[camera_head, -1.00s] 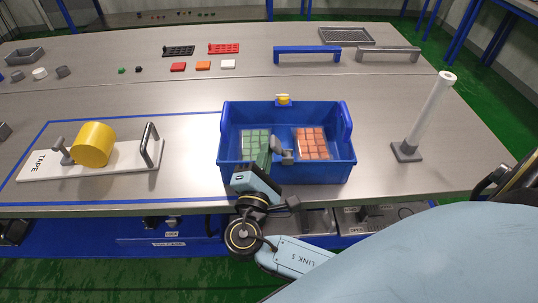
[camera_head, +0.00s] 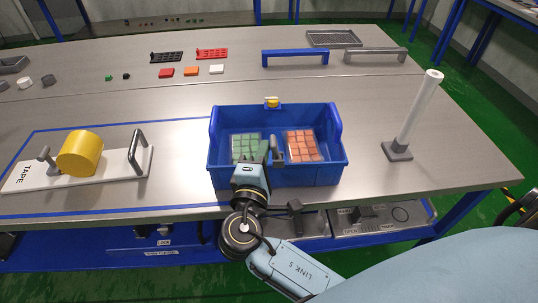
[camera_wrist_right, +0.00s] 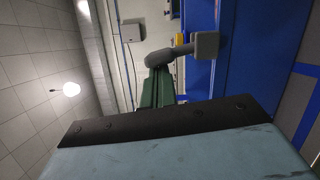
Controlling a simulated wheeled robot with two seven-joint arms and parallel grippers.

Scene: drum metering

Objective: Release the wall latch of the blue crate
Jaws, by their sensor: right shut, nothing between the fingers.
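The blue crate (camera_head: 225,178) stands near the table's front edge in the head view, holding a green block pack (camera_head: 245,147) and an orange one (camera_head: 302,145). A yellow piece (camera_head: 272,102) sits on its far wall. A grey lever (camera_head: 278,153) shows inside, by the front wall. In the right wrist view the grey lever (camera_wrist_right: 180,50) ends in a square block beside the blue wall (camera_wrist_right: 255,70). My right gripper (camera_head: 265,152) is shut and empty, its fingers over the crate just left of the lever. I cannot tell whether they touch it. My left gripper is not in view.
Left is a white board (camera_head: 110,172) with a yellow roll (camera_head: 80,153) and a handle. Right is a white post (camera_head: 420,105) on a grey base. Small blocks, trays and handles stand farther back. Bare table lies between crate and post.

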